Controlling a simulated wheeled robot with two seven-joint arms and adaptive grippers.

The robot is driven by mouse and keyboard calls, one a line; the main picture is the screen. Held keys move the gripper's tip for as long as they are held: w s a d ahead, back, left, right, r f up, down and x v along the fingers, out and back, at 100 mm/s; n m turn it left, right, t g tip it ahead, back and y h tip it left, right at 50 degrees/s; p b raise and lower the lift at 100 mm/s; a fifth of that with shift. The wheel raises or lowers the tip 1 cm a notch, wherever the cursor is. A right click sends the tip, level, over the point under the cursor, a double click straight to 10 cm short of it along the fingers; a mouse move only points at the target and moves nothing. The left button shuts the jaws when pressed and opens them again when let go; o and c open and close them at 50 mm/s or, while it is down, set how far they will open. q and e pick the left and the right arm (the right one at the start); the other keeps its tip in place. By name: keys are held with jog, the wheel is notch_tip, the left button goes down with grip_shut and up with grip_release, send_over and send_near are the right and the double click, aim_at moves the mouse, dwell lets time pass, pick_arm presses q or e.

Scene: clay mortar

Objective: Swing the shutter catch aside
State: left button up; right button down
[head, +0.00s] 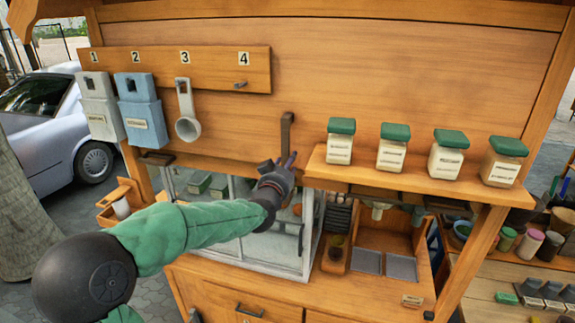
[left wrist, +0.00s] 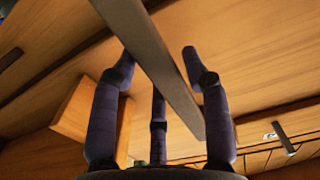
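The shutter catch (head: 287,128) is a narrow dark brown bar hanging almost upright on the wooden shutter board (head: 400,70), left of the jar shelf. My left gripper (head: 281,166) is at its lower end, which is partly hidden behind the fingers. In the left wrist view the catch (left wrist: 158,62) runs diagonally from the top towards the lower right. The fingers of my left gripper (left wrist: 157,66) are spread apart, with the bar crossing between them. I cannot tell whether any finger touches it. My right gripper is not in view.
A shelf (head: 420,186) with several green-lidded jars (head: 391,147) juts out right of the gripper. A glass case (head: 262,245) is below my arm. A hook rail (head: 215,68) with hanging containers and a scoop (head: 186,112) is at the left. The board above the gripper is clear.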

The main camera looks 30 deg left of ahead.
aim_at(276, 152)
pick_arm(q)
grip_shut()
jog(key=a+m+b, duration=0.3)
jog(key=s+a+m+b, duration=0.1)
jog(key=b, duration=0.1)
jog(key=shift+s+a+r, duration=0.1)
jog(key=shift+a+r, duration=0.2)
jog(key=shift+a, duration=0.05)
jog(key=shift+a+r+m, duration=0.1)
jog(key=shift+r+m, duration=0.05)
jog(key=shift+m, duration=0.35)
jog(key=o, duration=0.6)
grip_release()
jog(key=shift+c, duration=0.2)
jog(key=shift+a, duration=0.1)
jog(key=shift+s, duration=0.15)
